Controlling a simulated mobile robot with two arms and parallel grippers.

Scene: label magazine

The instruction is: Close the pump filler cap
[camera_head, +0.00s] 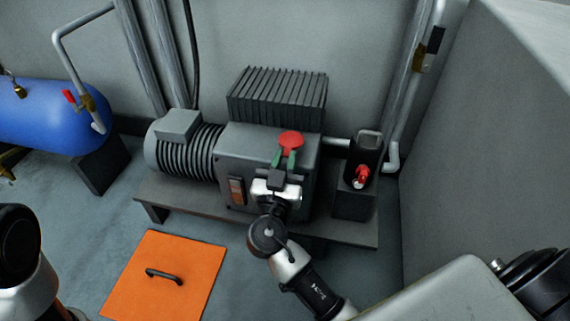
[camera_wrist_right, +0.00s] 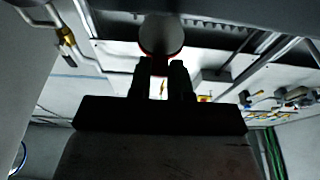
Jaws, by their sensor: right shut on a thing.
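The pump (camera_head: 225,160) is a dark grey unit with a ribbed motor on its left and a finned block behind, on a low bench. The red filler cap (camera_head: 291,140) shows at the pump's upper front. My right gripper (camera_head: 284,158), with green-looking fingertips, reaches it from the front and is shut on it. In the right wrist view the fingers (camera_wrist_right: 161,80) meet at a round, shadowed disc with a reddish lower rim, apparently the cap (camera_wrist_right: 160,38). The filler opening is hidden, so I cannot tell whether the cap sits on it. My left gripper is out of view.
A dark container with a red fitting (camera_head: 361,175) stands at the bench's right end. An orange floor panel (camera_head: 150,290) with a black handle lies in front of the bench (camera_head: 345,232). A blue tank (camera_head: 50,118) is at the left; walls stand behind and right.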

